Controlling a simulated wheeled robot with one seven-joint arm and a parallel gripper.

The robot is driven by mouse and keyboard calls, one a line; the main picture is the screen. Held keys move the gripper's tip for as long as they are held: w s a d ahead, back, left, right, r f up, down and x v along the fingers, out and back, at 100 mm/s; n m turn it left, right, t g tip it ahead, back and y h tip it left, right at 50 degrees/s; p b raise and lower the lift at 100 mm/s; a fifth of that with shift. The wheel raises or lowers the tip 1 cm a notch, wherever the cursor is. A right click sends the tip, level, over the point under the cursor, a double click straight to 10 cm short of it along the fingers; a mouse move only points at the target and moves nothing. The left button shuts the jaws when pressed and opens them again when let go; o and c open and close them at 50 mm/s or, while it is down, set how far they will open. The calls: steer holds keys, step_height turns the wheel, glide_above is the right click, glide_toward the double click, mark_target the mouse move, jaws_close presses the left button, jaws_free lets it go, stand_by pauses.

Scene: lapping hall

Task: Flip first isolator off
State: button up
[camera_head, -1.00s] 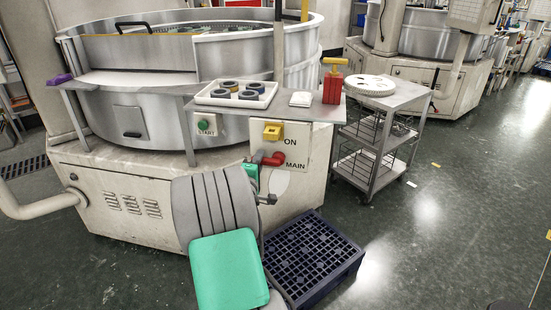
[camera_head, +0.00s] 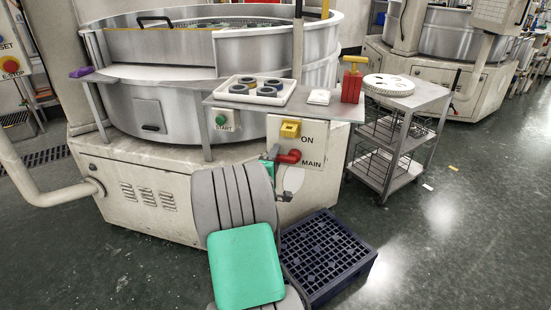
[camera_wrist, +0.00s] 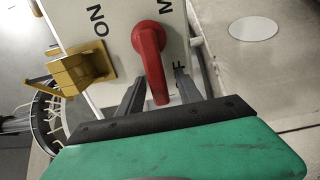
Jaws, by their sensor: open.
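The isolator has a red rotary handle (camera_head: 289,157) on a pale panel (camera_head: 318,134) marked ON and MAIN, on the front of the machine. In the wrist view the red handle (camera_wrist: 150,55) has its round hub at the top and its lever pointing down toward my gripper (camera_wrist: 158,95). The two dark fingers are open, one on each side of the lever's end, with gaps visible. ON is to the left of the handle; an F shows partly behind the right finger. In the head view my gripper (camera_head: 276,160) is at the handle's left, partly hidden by my arm.
A yellow block (camera_head: 290,129) sits above the handle; it also juts out close to the left finger in the wrist view (camera_wrist: 82,68). A shelf above holds a white tray (camera_head: 285,96) of rings and a red container (camera_head: 352,88). A dark crate (camera_head: 375,258) stands on the floor below.

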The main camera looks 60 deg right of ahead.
steer(key=v, duration=0.8)
steer(key=shift+b, duration=0.4)
